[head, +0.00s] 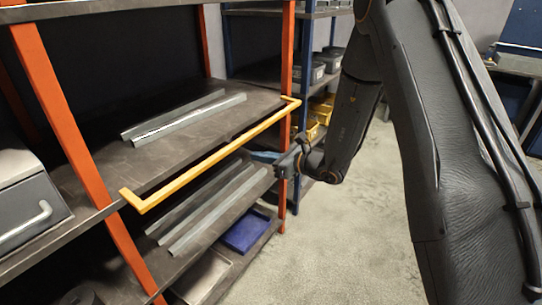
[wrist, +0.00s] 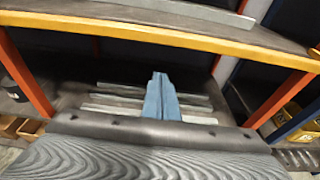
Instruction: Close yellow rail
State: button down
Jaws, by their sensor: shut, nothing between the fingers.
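The yellow rail (head: 205,164) runs along the front of the middle shelf between two orange posts. Its bent ends hold the long bar a little out from the shelf edge. In the wrist view the rail (wrist: 150,36) crosses the upper part of the picture, above and apart from my fingertips. My gripper (head: 262,156) is shut and empty, below the rail near its right end. Its blue-grey fingers (wrist: 160,96) are together and point toward the lower shelf. Whether the fingertips are past the shelf front is unclear.
Two galvanized brackets (head: 190,118) lie on the middle shelf (head: 110,165). More brackets (head: 212,215) lie on the lower shelf, with a blue tray (head: 246,231) below. Orange posts (head: 62,115) flank the bay. A grey box (head: 25,205) stands left. The floor (head: 345,245) at right is clear.

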jog(key=r, duration=0.1)
jog(key=w+a+r+p, duration=0.1)
jog(key=r+p, duration=0.1)
jog(key=shift+w+a+r, duration=0.15)
jog(key=shift+a, duration=0.25)
